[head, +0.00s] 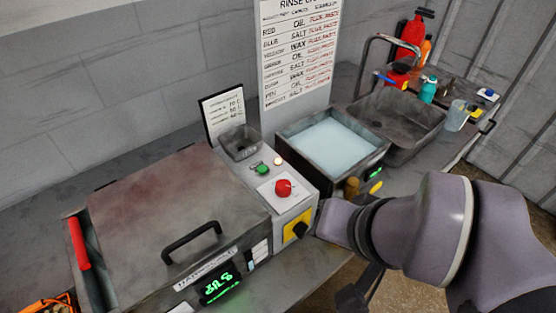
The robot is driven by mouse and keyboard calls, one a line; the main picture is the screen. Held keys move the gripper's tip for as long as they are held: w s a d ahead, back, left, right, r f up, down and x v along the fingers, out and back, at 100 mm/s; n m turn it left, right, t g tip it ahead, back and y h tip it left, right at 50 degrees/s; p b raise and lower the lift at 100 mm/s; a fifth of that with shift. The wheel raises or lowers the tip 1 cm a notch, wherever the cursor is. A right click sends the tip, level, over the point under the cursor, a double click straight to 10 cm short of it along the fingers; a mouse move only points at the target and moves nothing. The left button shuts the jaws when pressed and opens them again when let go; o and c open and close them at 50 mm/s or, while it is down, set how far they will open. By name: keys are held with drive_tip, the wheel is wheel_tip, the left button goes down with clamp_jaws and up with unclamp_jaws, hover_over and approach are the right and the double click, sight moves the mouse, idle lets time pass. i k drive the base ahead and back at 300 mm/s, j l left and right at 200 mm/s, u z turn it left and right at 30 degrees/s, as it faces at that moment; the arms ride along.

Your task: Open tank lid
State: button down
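A large grey metal lid (165,200) with reddish-brown staining lies flat and closed on a tank unit at the left. A black bar handle (191,238) arches up near its front edge. Under the handle are a label and a green lit display (218,284). My arm comes in from the right. A dark part low in the picture, seemingly my gripper (358,297), is partly hidden behind the arm and well to the right of the handle. Its fingers cannot be made out, and no contact with the lid shows.
A control box with a red knob (283,187), a green button (263,170) and a black switch on yellow (297,230) stands right of the lid. Behind are an open tank of pale liquid (328,143) and a sink (400,128). A red handle (78,243) stands at the left.

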sight(154, 225)
drive_tip(key=k+j+u, duration=0.15)
drive_tip(key=u, duration=1)
drive_tip(key=i+j, duration=0.1)
drive_tip(key=i, duration=0.15)
